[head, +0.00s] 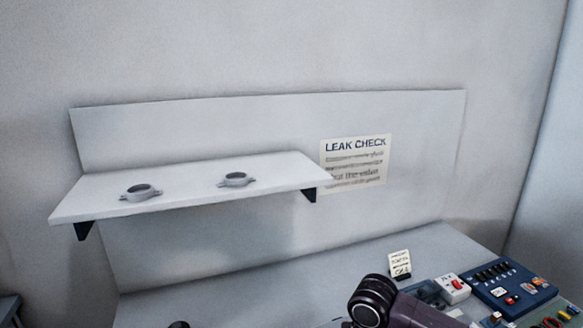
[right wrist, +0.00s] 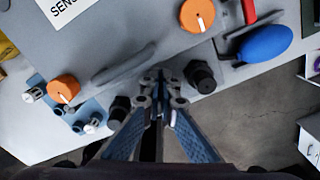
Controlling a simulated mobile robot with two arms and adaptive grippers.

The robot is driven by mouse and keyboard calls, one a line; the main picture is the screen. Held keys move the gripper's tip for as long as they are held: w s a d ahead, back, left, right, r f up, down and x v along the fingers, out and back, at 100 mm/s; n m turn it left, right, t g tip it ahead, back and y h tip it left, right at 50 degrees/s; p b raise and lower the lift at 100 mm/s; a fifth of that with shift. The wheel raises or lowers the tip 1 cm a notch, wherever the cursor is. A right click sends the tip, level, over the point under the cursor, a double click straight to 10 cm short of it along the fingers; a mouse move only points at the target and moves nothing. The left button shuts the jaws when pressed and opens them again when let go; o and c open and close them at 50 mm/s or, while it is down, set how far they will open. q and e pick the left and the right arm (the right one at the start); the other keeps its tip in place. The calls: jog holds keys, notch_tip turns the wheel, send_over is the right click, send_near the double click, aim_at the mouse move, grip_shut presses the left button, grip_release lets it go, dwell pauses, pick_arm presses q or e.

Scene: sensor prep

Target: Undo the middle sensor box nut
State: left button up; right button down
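A grey box (right wrist: 110,35) with a partly cut-off white label starting "SENS" fills the upper part of the right wrist view. A black knob-like nut (right wrist: 203,76) stands at its front edge right of my fingers, and another black nut (right wrist: 120,107) stands to the left. My right gripper (right wrist: 160,88) points at the box edge between these two, its fingertips close together. The fingers hide whatever is between them, so I cannot tell whether they hold a middle nut. My left gripper shows in neither view.
Orange knobs (right wrist: 197,15) (right wrist: 63,89) and a blue bulb (right wrist: 264,43) are near the box. In the head view, a white shelf (head: 190,188) holds two grey ring clamps (head: 141,192) (head: 236,180). A blue switch panel (head: 510,285) lies right of my dark arm.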

jog(key=shift+s+a+f+b, duration=0.25)
jog(key=shift+a+b, duration=0.15)
jog(key=shift+b, duration=0.1)
jog(key=shift+w+r, duration=0.1)
jog(key=shift+w, duration=0.25)
notch_tip(320, 180, up, 6)
jog(key=p, duration=0.3)
jog(key=shift+w+d+r, duration=0.15)
jog(key=shift+w, duration=0.05)
